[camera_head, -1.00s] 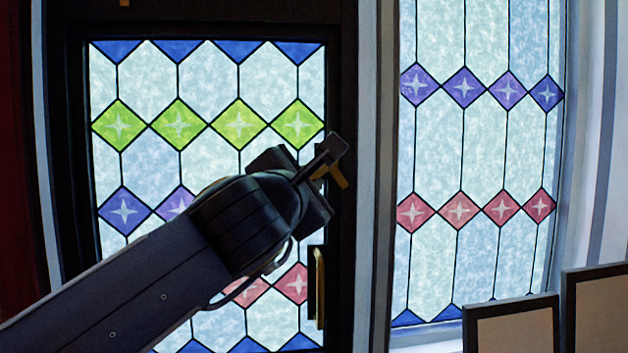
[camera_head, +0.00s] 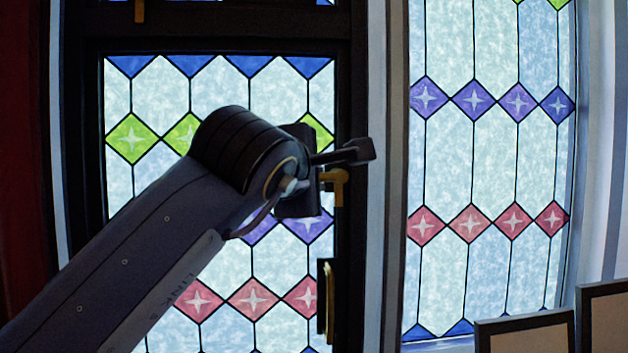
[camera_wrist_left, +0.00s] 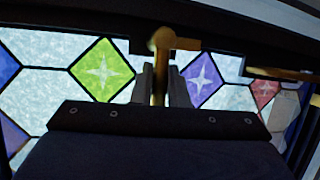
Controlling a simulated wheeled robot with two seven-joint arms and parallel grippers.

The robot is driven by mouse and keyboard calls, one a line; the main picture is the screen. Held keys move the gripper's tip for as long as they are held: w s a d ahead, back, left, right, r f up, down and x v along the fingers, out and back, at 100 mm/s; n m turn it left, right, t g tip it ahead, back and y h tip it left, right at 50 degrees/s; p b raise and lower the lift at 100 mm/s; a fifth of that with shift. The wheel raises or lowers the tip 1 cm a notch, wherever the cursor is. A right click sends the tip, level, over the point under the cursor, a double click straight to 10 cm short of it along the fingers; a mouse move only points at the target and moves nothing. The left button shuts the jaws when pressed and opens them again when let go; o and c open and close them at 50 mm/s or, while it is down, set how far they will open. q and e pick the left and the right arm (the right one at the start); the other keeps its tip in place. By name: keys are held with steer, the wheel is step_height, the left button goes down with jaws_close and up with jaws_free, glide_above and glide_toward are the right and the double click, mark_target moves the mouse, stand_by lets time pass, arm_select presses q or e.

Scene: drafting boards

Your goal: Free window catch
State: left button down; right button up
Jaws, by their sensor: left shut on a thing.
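The brass window catch (camera_head: 338,186) is on the black right stile of the leaded window, partly hidden by my gripper. In the left wrist view the catch (camera_wrist_left: 160,45) has a rounded knob and a stem running down between the fingers. My left gripper (camera_wrist_left: 161,84) is shut on that stem. In the head view my left gripper (camera_head: 350,156) reaches in from the left, its finger pointing right over the stile. The window sash (camera_head: 220,70) has green, purple and red diamond panes and looks closed. My right gripper is not in view.
A brass handle on a black plate (camera_head: 326,302) sits lower on the same stile. Another brass fitting (camera_head: 139,10) is at the top left. A second leaded window (camera_head: 490,160) is to the right. Dark-framed boards (camera_head: 525,333) stand at the lower right.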

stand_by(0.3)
arm_select(q)
steer(key=c, duration=1.4)
jaws_free()
steer(key=shift+c, duration=0.2)
steer(key=b+v, duration=0.1)
steer(key=v, duration=0.6)
steer(key=shift+s, duration=0.4)
